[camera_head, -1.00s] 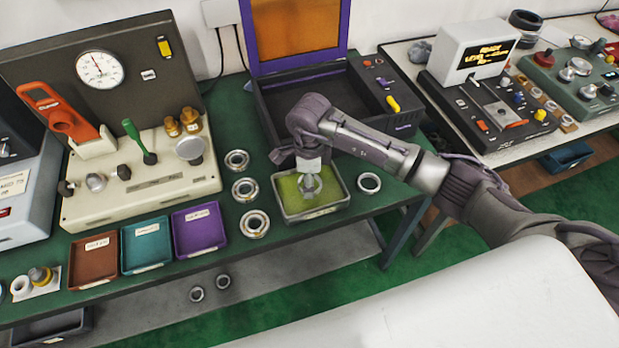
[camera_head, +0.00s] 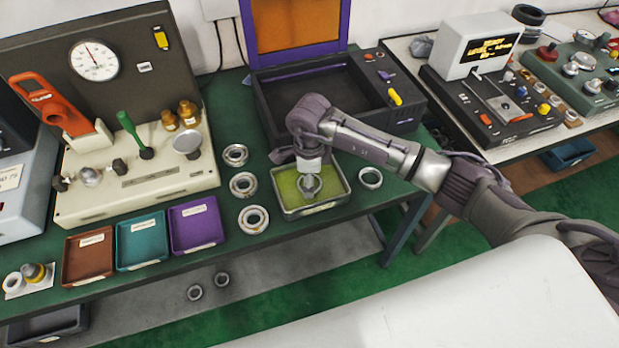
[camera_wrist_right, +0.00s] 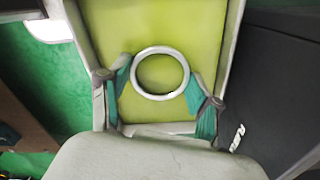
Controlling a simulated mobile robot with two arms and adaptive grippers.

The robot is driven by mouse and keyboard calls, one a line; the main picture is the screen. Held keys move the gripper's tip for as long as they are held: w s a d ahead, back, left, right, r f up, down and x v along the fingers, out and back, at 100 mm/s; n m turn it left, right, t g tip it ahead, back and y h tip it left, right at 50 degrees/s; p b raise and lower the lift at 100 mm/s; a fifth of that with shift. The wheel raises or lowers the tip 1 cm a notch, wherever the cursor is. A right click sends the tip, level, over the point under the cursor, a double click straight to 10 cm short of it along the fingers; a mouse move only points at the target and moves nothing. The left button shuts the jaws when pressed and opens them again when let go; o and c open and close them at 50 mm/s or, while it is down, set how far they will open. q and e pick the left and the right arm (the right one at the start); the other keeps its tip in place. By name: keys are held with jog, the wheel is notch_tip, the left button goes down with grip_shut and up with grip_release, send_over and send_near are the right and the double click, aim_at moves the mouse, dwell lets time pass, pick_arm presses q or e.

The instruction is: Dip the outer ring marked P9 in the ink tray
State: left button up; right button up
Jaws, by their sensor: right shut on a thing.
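The ink tray (camera_head: 291,212) is a pale shallow tray with a yellow-green inside, near the front edge of the green table. My right gripper (camera_head: 310,178) points down over it, shut on a pale metal ring (camera_head: 309,186). In the right wrist view the ring (camera_wrist_right: 136,80) sits between the teal fingertips of the gripper (camera_wrist_right: 160,84), with the tray's green floor (camera_wrist_right: 180,22) behind it. I cannot tell whether the ring touches the ink. No P9 mark is readable on it. My left gripper is not in view.
Several other rings lie nearby: one right of the tray (camera_head: 370,178) and a column to its left (camera_head: 253,219). A black box with a raised orange lid (camera_head: 300,25) stands behind. Brown, teal and purple trays (camera_head: 196,226) line the front left.

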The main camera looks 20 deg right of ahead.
jog(key=shift+f+b, duration=0.65)
jog(key=shift+f, duration=0.2)
jog(key=shift+r, duration=0.25)
dwell(1.2)
jog(key=shift+r+p, duration=2.7)
jog(key=shift+r, duration=1.4)
